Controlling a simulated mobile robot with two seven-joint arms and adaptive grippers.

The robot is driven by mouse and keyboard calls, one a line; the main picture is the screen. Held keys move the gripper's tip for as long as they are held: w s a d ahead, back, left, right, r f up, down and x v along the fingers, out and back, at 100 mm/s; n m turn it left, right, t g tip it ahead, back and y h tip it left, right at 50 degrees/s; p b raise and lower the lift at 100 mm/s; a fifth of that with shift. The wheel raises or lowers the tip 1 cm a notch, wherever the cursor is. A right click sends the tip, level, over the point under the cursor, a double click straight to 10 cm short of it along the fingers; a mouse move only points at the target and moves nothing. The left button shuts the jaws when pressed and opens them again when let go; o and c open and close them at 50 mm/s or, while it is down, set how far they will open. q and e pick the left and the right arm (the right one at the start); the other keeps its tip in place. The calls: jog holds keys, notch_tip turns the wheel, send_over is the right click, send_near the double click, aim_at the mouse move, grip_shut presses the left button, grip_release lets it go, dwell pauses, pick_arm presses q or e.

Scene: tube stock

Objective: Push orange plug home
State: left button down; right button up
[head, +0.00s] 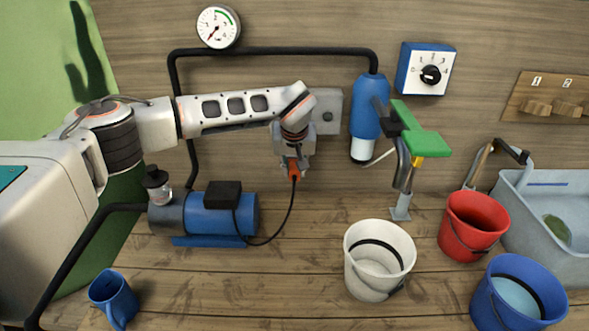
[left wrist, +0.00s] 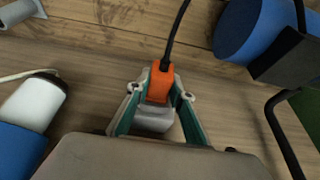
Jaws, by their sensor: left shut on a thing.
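The orange plug (head: 294,170) is between the fingers of my left gripper (head: 291,166), which is shut on it. The left wrist view also shows the orange plug (left wrist: 160,84) between the fingertips. Its black cord (head: 287,222) hangs down and curves left to the blue motor (head: 222,214) on the bench. A grey wall plate (head: 328,112) shows behind my left wrist, partly hidden by the arm. No socket opening is clearly visible, and I cannot tell how the plug sits against one. My right gripper is not in view.
A blue cylinder (head: 367,105) hangs on the wall right of my gripper, near a green-handled stand (head: 420,142). A white bucket (head: 352,272), red bucket (head: 462,246) and blue bucket (head: 482,307) stand at right. A blue mug (head: 113,298) is front left. The bench's front middle is clear.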

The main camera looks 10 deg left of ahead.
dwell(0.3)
pick_arm(q)
jog(key=c, duration=1.7)
grip_release()
jog(key=a+v, duration=0.1)
jog(key=v, duration=1.1)
jog(key=shift+d, duration=0.45)
